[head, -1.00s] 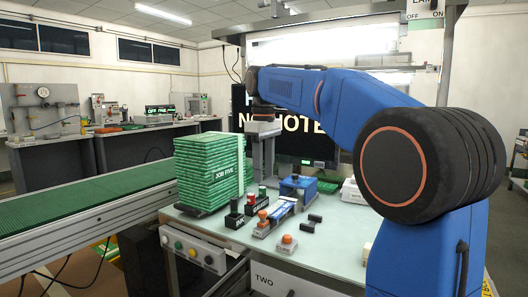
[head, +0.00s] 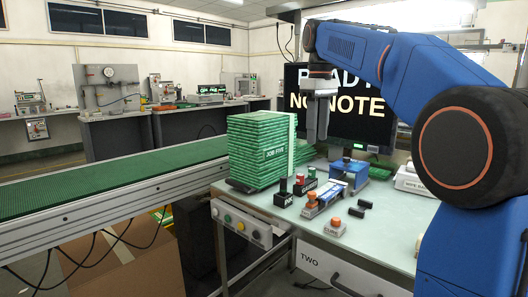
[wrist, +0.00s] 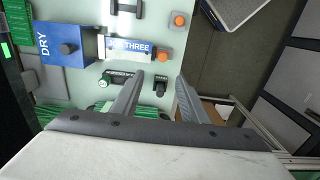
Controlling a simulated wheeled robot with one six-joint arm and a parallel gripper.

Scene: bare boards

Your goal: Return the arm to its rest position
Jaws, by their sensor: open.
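My blue arm (head: 345,42) reaches in from the right in the head view, its elbow raised and its end pointing down. My gripper (head: 317,135) hangs above the table, in front of the dark screen and right of the green stack. In the wrist view my gripper (wrist: 160,98) shows two grey fingers spread apart with nothing between them. Below it lie the pale table edge and the darker floor.
A stack of green boards (head: 258,150) marked JOB FIVE stands on the table (head: 370,235). Small stamps, a blue DRY box (head: 350,172) and a grey block with an orange knob (head: 333,227) stand nearby. A green conveyor (head: 110,182) runs at left. The screen (head: 345,100) reads NO NOTE.

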